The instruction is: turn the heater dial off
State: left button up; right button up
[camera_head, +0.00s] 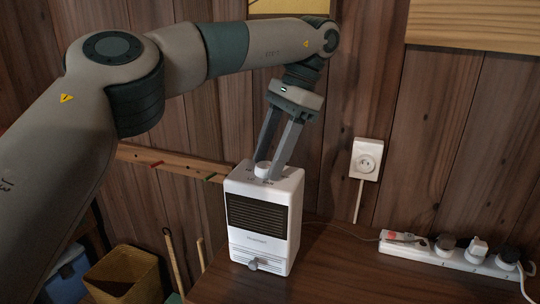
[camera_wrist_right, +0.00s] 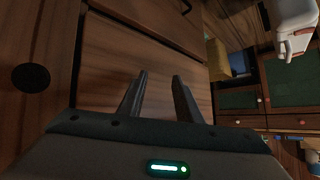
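The white heater (camera_head: 264,218) stands upright on the wooden table, with a dark slatted grille on its front. Its white round dial (camera_head: 262,169) is on top, with small marks around it. My left gripper (camera_head: 266,168) points down from above, one finger on each side of the dial. I cannot tell whether the fingers press on the dial, and its pointer setting is not readable. A small grey knob (camera_head: 252,265) shows low on the heater's front. In the right wrist view my right gripper (camera_wrist_right: 159,82) is open and empty, away from the heater.
A white power strip (camera_head: 448,253) with several plugs lies right of the heater. A wall socket (camera_head: 367,159) is above it. A wooden peg rail (camera_head: 170,162) runs behind. A yellow basket (camera_head: 125,273) stands at lower left. The table front right of the heater (camera_head: 345,275) is clear.

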pick_arm(q)
jog(key=shift+r, duration=0.1)
pick_arm(e)
jog(key=shift+s, duration=0.1)
pick_arm(q)
jog(key=shift+w+d+r+p, duration=0.1)
jog(key=shift+d+r+p, duration=0.1)
jog(key=shift+r, duration=0.15)
jog(key=shift+d+r+p, duration=0.1)
jog(key=shift+r+p, duration=0.1)
jog(key=shift+r, duration=0.1)
pick_arm(e)
jog(key=s+d+f+g+h+p, duration=0.45)
jog(key=s+d+g+p, duration=0.25)
jog(key=d+p, duration=0.25)
pick_arm(q)
jog(key=p+v, duration=0.7)
jog(key=v, duration=0.8)
jog(key=shift+d+r+p, duration=0.2)
jog(key=shift+r+p, duration=0.15)
jog(key=shift+p, duration=0.05)
pick_arm(e)
notch_tip(320, 180, down, 16)
jog(key=w+a+t+y, duration=0.1)
jog(key=t, duration=0.1)
jog(key=shift+a+r, duration=0.2)
jog(key=shift+a, duration=0.15)
